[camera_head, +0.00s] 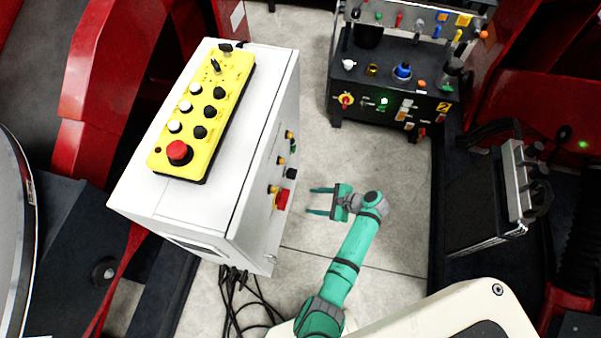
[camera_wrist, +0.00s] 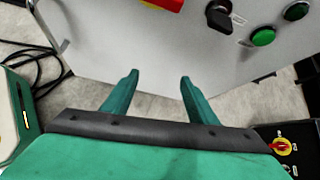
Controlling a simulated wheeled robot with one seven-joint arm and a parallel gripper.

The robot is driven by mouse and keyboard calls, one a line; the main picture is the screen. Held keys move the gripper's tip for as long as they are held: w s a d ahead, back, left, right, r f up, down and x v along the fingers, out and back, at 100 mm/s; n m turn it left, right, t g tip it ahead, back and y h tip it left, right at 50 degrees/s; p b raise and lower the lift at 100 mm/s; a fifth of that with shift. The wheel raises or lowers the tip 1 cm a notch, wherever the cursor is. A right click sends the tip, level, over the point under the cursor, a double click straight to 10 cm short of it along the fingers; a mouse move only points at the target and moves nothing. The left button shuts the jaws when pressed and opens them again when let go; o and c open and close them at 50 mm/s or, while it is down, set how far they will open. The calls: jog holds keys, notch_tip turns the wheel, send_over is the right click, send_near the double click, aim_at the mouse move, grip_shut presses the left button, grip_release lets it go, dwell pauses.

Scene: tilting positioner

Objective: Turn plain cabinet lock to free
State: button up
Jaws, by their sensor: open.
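The plain white cabinet (camera_head: 262,190) stands left of my gripper, and its control face fills the upper part of the wrist view (camera_wrist: 130,50). A small grey fitting (camera_head: 271,257) sits near a lower corner of that face and also shows in the wrist view (camera_wrist: 62,45). It may be the lock; its turn position is too small to read. My gripper (camera_head: 310,201) points at the face, open and empty. In the wrist view its fingertips (camera_wrist: 158,77) show apart, below the black knob (camera_wrist: 219,18). I see no contact with the fitting.
The face also carries a red-and-yellow switch (camera_head: 282,199) and green buttons (camera_wrist: 263,37). A yellow button box (camera_head: 205,110) lies on the cabinet top. Black cables (camera_head: 240,298) lie on the floor below. A dark control bench (camera_head: 385,85) stands behind, with clear floor between.

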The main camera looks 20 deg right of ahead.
aim_at(293, 173)
jog(key=w+d+r+m+y, duration=0.1)
jog(key=w+d+r+y, duration=0.15)
jog(key=r, duration=0.35)
jog(key=w+d+r+y, duration=0.1)
jog(key=w+d+r, duration=0.15)
jog(key=r, duration=0.25)
jog(key=shift+t, duration=0.4)
jog(key=x, duration=0.9)
jog(key=shift+a+f, duration=0.1)
jog(key=shift+a, duration=0.3)
jog(key=shift+s, duration=0.1)
jog(key=c, duration=1.1)
